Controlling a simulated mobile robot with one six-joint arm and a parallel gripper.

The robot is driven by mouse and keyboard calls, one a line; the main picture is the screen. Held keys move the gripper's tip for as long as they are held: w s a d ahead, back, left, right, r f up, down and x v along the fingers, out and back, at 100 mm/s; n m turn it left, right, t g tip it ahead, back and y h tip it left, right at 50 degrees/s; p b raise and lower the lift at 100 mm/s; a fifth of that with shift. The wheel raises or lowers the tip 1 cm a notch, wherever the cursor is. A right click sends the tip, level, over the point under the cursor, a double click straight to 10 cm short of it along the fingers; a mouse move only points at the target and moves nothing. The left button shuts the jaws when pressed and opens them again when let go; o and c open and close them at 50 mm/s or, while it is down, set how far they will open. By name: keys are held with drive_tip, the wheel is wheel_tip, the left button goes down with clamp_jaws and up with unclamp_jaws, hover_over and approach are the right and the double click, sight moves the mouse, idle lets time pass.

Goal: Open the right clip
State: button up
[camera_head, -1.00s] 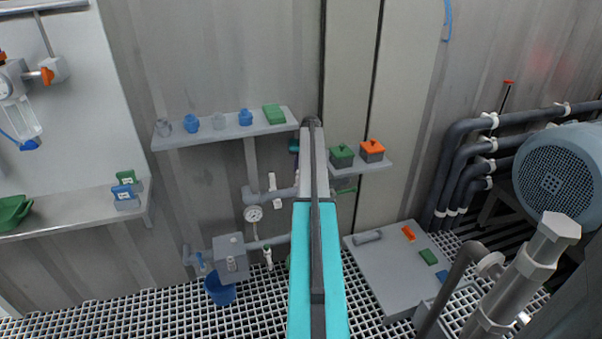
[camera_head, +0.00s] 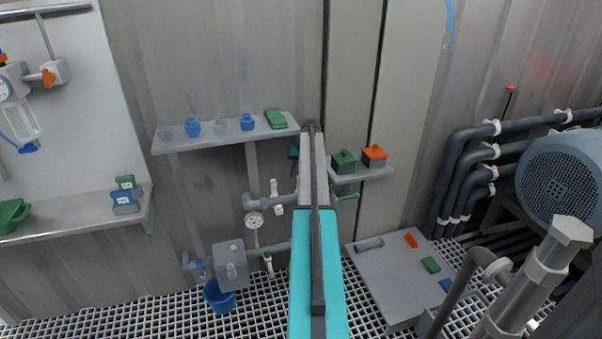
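A grey pipe (camera_head: 259,201) runs along the wall, left of my arm, and passes behind it. White clip-like pieces (camera_head: 274,188) (camera_head: 278,209) stick out above and below this pipe. Another small white piece (camera_head: 268,262) is on a lower pipe. I cannot tell which of these, if any, is the right clip; it may be hidden behind my arm. My teal and grey arm stretches up the middle of the picture toward the wall. My gripper does not show clearly beyond it.
A shelf (camera_head: 180,145) with small vessels and a small shelf (camera_head: 368,174) with green and orange-topped boxes flank my arm. A gauge (camera_head: 254,219), a grey box (camera_head: 231,266) and a blue bucket (camera_head: 219,298) are low left. A grey platform (camera_head: 384,275) lies right.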

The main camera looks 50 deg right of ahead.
drive_tip(key=shift+s+f, duration=0.55)
drive_tip(key=shift+f, duration=0.1)
drive_tip(key=shift+w+d+f, duration=0.15)
drive_tip(key=shift+d, duration=0.05)
drive_tip(key=shift+r, duration=0.7)
drive_tip(key=v, duration=1.1)
